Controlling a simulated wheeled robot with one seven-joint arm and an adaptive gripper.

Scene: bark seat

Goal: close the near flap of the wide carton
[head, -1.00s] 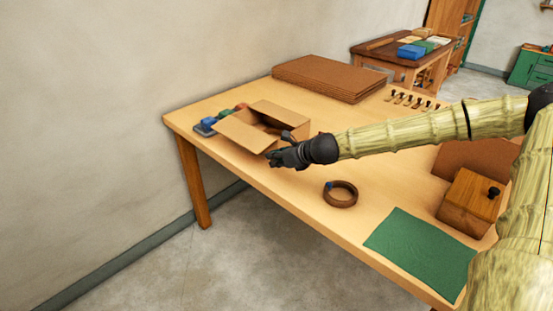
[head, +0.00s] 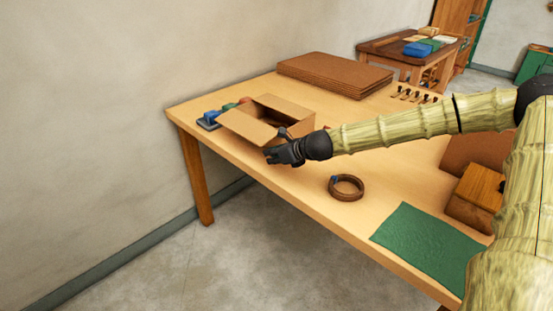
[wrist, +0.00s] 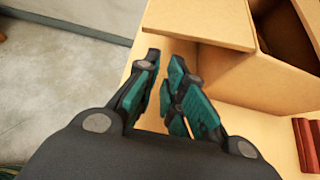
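The wide carton (head: 287,111) stands open on the wooden table in the head view. Its near flap (head: 245,127) sticks outward toward the table's front edge. In the wrist view the flap (wrist: 200,22) spans the top, with the carton (wrist: 262,82) open behind it at the right. My gripper (head: 268,156) is just in front of the flap's right end, low over the table edge. In the wrist view my gripper (wrist: 165,58) has its fingers a little apart, with bare table between them and nothing held. The tips appear short of the flap; contact cannot be told.
Blue and green items (head: 210,117) lie left of the carton. A stack of brown sheets (head: 335,72) is behind it. The table's front edge (head: 255,166) runs below my gripper.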

